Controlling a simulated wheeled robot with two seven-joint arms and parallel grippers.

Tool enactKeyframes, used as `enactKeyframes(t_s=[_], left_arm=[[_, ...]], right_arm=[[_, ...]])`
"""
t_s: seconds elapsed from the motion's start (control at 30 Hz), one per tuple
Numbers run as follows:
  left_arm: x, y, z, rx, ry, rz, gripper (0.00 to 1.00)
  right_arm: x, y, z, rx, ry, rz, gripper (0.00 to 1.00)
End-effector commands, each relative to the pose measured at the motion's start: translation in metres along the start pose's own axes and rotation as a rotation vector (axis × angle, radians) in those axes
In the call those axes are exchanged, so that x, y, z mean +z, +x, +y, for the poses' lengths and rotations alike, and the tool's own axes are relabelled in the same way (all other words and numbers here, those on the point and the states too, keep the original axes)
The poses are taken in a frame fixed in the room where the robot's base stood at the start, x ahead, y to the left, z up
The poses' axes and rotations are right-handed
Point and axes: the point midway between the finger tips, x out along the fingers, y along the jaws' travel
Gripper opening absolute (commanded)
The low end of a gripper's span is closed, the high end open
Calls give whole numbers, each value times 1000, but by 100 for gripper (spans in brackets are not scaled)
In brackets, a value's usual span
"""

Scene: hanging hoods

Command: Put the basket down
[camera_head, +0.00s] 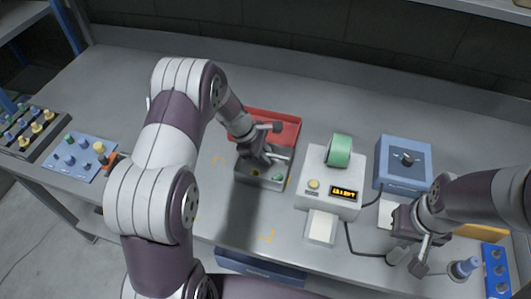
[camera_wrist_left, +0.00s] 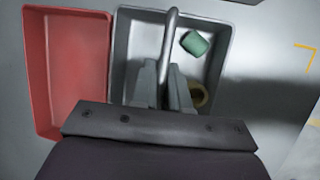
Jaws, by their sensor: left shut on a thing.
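The grey basket (camera_head: 262,183) holds a green piece (camera_head: 278,177) and, in the left wrist view, a yellowish ring-like piece (camera_wrist_left: 197,93). My left gripper (camera_head: 266,156) is over the basket, and in the left wrist view its fingers (camera_wrist_left: 165,85) are shut on the basket's arched handle (camera_wrist_left: 171,35). The basket looks level and sits close to the table; I cannot tell whether its bottom touches. My right gripper (camera_head: 408,262) is low over the right part of the table, its fingers apart and empty.
A red tray (camera_head: 283,127) stands right beside the basket, on its far side. Yellow corner marks (camera_head: 267,236) are on the table near it. A white machine (camera_head: 328,180) with a green roll stands to the right, then a blue box (camera_head: 404,165). Button panels (camera_head: 78,158) are at far left.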

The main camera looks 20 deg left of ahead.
Motion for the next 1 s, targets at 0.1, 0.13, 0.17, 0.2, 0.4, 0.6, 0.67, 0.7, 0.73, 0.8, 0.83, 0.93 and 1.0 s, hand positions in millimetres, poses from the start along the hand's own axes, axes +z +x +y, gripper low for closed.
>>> enactKeyframes(t_s=[0.1,0.13,0.17,0.2,0.4,0.6,0.67,0.7,0.73,0.8,0.83,0.93,1.0], left_arm=[[-2,4,1,4,2,1,0],[-2,3,1,4,2,1,0],[-2,3,0,4,2,1,0],[-2,3,0,4,2,1,0],[-3,6,0,3,1,1,34],[-3,6,0,3,1,1,40],[-3,6,0,3,1,1,40],[-2,5,0,3,1,1,40],[-1,2,0,3,2,1,40],[-2,-4,1,5,2,1,40],[-2,-10,1,6,1,0,40],[-2,-35,1,8,2,2,40],[-2,-55,1,8,1,2,40]], right_arm=[[0,0,0,0,0,0,0],[0,0,0,0,0,0,0],[0,0,0,0,0,0,0],[0,0,0,0,0,0,0],[0,2,0,0,0,0,0],[0,2,0,0,0,0,0],[0,2,0,0,0,0,0],[0,1,0,0,0,0,0],[0,-1,0,0,0,0,0],[0,0,0,0,0,0,0],[0,0,0,0,0,0,0],[0,1,0,0,0,0,0],[0,2,0,0,0,0,0]])
